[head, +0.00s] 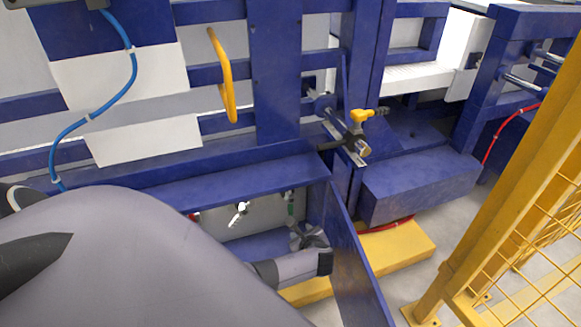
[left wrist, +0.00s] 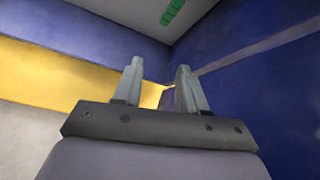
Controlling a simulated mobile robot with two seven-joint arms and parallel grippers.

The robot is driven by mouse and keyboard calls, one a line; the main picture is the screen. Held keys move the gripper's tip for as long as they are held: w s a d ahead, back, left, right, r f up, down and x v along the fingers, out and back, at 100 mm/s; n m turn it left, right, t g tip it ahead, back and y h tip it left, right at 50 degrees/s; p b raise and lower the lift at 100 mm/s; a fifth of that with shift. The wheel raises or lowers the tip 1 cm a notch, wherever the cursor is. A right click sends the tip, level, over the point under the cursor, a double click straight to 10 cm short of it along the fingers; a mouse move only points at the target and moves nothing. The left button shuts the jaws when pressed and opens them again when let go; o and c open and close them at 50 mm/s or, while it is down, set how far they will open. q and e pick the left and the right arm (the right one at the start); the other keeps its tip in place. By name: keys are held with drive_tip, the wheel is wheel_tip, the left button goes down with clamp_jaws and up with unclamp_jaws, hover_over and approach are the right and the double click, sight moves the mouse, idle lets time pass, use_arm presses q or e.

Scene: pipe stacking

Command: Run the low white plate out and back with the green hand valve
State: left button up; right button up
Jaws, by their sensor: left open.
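The green hand valve (head: 291,209) hangs inside the recess under the blue frame. A green piece, likely its handle, shows at the top of the left wrist view (left wrist: 172,12). My left gripper (head: 309,235) is inside the recess, just below and right of the valve, apart from it. In the left wrist view my left gripper (left wrist: 158,88) has its two fingers spread with nothing between them. I cannot tell which pale panel is the low white plate; one white panel (head: 120,115) is at left, a white block (head: 425,78) at upper right. My right gripper is not in view.
A blue side wall (head: 355,265) stands close right of my left gripper. A silver valve (head: 238,213) hangs left of the green one. A yellow-handled valve (head: 360,115) sits above the recess. A yellow fence (head: 500,190) stands at right.

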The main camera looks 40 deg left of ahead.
sight(291, 207)
use_arm(q)
drive_tip(key=w+a+y+b, duration=0.1)
drive_tip(key=w+a+b, duration=0.1)
drive_tip(key=a, duration=0.1)
drive_tip(key=w+a+m+y+b, duration=0.1)
drive_tip(key=a+b, duration=0.2)
drive_tip(key=w+a+f+m+y+b, duration=0.1)
drive_tip(key=w+a+b, duration=0.1)
drive_tip(key=a, duration=0.1)
drive_tip(key=shift+w, duration=0.3)
drive_tip(key=shift+w+a+f+b, duration=0.3)
drive_tip(key=shift+a+b, duration=0.25)
drive_tip(key=shift+b, duration=0.3)
drive_tip(key=shift+w+a, duration=0.2)
drive_tip(key=shift+a, duration=0.2)
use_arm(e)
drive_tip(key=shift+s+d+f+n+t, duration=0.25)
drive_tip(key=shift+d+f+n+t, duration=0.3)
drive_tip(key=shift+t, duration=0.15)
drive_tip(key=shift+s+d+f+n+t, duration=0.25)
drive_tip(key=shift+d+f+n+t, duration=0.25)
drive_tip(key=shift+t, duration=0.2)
use_arm(q)
clamp_jaws()
